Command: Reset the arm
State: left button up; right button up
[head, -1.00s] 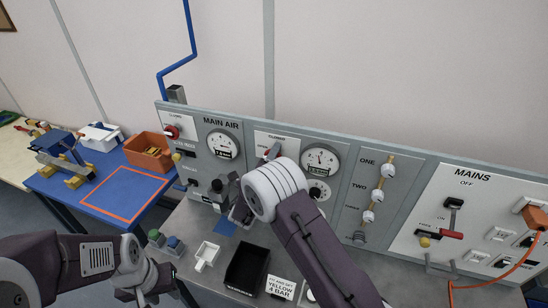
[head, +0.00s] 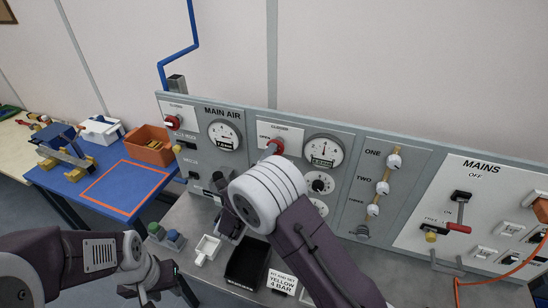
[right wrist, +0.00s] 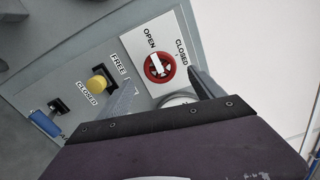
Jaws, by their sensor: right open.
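My right arm reaches up in front of the grey panel (head: 340,190); its white wrist joint covers part of it. My right gripper (head: 232,212) is partly hidden behind that joint, close to the panel's lower part. In the right wrist view its two grey fingers (right wrist: 165,95) stand apart with nothing seen held. Beyond them are a red valve (right wrist: 159,67) with a white lever, marked OPEN and CLOSED, and a yellow knob (right wrist: 98,84) by the word FREE. My left gripper (head: 155,282) hangs low at left, above the floor; its jaws do not show clearly.
A black bin (head: 246,262), a small white tray (head: 207,248) and a "YELLOW 4 BAR" card (head: 281,281) are on the grey bench. An orange bin (head: 148,147) stands on the blue table (head: 75,193) at left. An orange cable (head: 490,279) hangs at right.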

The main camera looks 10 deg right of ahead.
jog(key=shift+v, duration=0.95)
